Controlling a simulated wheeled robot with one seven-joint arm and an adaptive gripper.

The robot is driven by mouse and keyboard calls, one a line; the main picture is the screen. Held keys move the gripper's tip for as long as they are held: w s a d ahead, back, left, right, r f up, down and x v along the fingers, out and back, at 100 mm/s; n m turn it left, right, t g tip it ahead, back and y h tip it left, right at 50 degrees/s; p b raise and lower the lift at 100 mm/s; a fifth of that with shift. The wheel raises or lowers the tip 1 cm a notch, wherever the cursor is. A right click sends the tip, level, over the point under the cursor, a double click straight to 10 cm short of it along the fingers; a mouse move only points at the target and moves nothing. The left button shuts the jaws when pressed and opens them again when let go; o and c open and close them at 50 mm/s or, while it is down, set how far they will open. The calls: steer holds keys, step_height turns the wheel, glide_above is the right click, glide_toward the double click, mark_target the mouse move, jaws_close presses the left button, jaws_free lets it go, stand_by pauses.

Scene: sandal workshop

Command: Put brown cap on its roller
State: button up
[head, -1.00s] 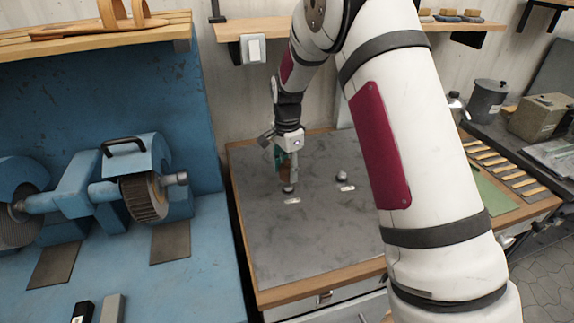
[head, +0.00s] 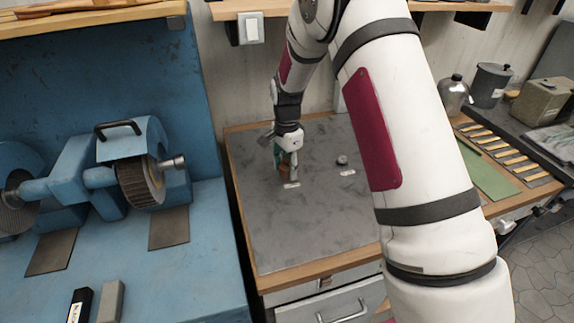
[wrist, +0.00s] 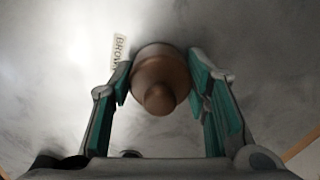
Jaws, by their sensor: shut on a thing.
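The brown cap (wrist: 160,78), a turned piece with a narrower knob toward the camera, sits between the teal-padded fingers of my gripper (wrist: 163,85) in the wrist view. My gripper (head: 285,170) is shut on it, low over the grey bench mat, with the cap (head: 283,174) partly visible in the head view. A white label (wrist: 119,50) reading "BROW…" lies beside the cap; it also shows in the head view (head: 292,185). The roller beside that label is hidden behind the cap and fingers, so contact between them cannot be told.
A second small grey roller (head: 342,160) stands to the right with its own label (head: 348,172). The grey mat (head: 310,225) in front is clear. A blue grinding machine (head: 125,175) stands left. A green mat (head: 485,178) and wooden strips lie right.

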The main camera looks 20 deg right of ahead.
steer(key=o, duration=1.1)
step_height(320, 180, up, 11)
steer(key=shift+r, duration=0.1)
steer(key=shift+s+r, duration=0.15)
steer(key=shift+r, duration=0.5)
steer(key=s+r+n+t, duration=0.2)
steer(key=s+r+n, duration=0.5)
steer(key=s+r, duration=0.8)
steer(key=s+n+t, duration=0.1)
steer(key=s+n, duration=0.1)
steer(key=s, duration=0.4)
steer(key=s+n+t, duration=0.1)
steer(key=s+n, duration=0.2)
steer(key=s, duration=0.3)
steer(key=s+n+t, duration=0.1)
steer(key=s+n, duration=0.1)
steer(key=s, duration=0.4)
steer(key=shift+s+d+r+n, duration=0.2)
steer(key=shift+s+r+n, duration=0.1)
steer(key=shift+r+n, duration=0.1)
